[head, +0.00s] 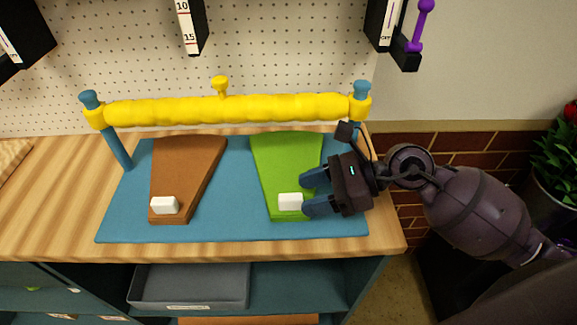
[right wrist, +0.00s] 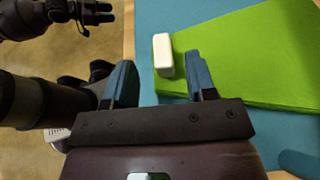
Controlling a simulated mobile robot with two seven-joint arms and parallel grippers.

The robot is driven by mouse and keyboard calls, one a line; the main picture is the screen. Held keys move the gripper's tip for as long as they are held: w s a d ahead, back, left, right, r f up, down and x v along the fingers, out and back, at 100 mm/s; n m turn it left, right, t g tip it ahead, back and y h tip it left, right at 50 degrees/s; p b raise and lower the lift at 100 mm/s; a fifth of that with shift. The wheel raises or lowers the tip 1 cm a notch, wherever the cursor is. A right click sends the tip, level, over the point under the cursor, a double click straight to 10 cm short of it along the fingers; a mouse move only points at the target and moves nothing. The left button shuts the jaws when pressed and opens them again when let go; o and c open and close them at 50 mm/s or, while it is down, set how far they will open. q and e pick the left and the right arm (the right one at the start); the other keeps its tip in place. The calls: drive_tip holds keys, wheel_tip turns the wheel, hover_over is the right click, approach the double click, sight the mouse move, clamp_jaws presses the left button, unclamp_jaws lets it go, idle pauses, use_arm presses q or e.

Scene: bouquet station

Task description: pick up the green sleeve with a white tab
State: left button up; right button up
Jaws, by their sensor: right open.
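The green sleeve (head: 286,160) lies flat on the blue mat, wide end toward the back. Its white tab (head: 290,201) sits at the narrow front end. My right gripper (head: 304,195) is open at the tab's right side, one finger behind and one in front. In the right wrist view, the white tab (right wrist: 163,55) stands between and just beyond the open fingers (right wrist: 160,68), with the green sleeve (right wrist: 250,65) to the right. I cannot tell whether the fingers touch the tab. What looks like my left gripper (right wrist: 92,12) shows small at the top left there.
A brown sleeve (head: 187,170) with its own white tab (head: 164,205) lies left on the blue mat (head: 230,232). A yellow roll (head: 230,109) on blue posts spans the back. A grey tray (head: 190,286) sits on the shelf below. A plant (head: 560,160) stands at right.

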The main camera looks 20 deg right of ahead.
sight(294, 196)
drive_tip(key=shift+x, duration=1.7)
drive_tip(key=shift+w, duration=0.15)
drive_tip(key=shift+d, duration=0.1)
clamp_jaws()
drive_tip(key=shift+r, duration=0.1)
